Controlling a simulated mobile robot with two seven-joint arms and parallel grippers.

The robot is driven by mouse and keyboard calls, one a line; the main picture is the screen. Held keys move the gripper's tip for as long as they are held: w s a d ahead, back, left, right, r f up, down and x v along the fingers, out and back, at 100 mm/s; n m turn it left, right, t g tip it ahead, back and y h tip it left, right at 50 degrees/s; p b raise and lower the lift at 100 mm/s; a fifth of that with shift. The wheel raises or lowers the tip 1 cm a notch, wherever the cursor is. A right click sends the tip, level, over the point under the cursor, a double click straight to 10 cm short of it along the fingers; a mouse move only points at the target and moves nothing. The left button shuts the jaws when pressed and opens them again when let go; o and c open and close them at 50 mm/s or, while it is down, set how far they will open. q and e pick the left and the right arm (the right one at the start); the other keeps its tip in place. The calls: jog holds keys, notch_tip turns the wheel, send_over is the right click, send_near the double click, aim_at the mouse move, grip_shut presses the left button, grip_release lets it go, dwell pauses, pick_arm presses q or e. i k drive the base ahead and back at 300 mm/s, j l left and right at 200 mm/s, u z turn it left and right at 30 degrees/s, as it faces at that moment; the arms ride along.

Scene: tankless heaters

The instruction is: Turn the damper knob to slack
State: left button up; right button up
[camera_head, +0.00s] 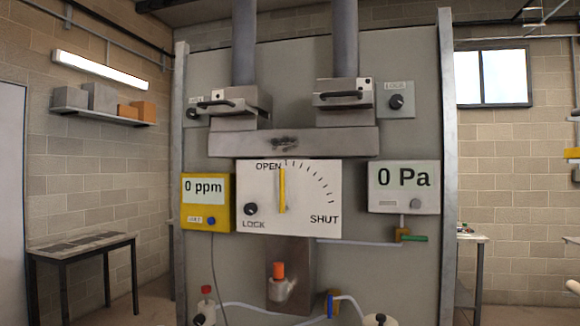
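A white damper plate (324,226) is fixed on the grey panel in the middle of the camera_head view. It reads OPEN at the top and SHUT at lower right, with tick marks between. A yellow pointer (282,190) stands nearly upright, near OPEN. The black damper knob (251,209) sits at the plate's lower left, above the word LOCK. Its exact angle is too small to read. Neither of my grippers shows in this view.
Other black knobs sit at upper right (396,102) and upper left (192,112). Two handled slides (345,96) (232,103) jut out above. A yellow meter (207,217) reads 0 ppm; a pressure gauge (404,193) reads 0 Pa. A table (80,247) stands at left.

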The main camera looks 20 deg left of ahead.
aim_at(250, 208)
jog(key=i+l, duration=0.3)
jog(key=i+l+u, duration=0.2)
jog(key=u, duration=0.15)
jog(key=i+l+u, duration=0.2)
jog(key=u, duration=0.15)
jog(key=l, duration=0.1)
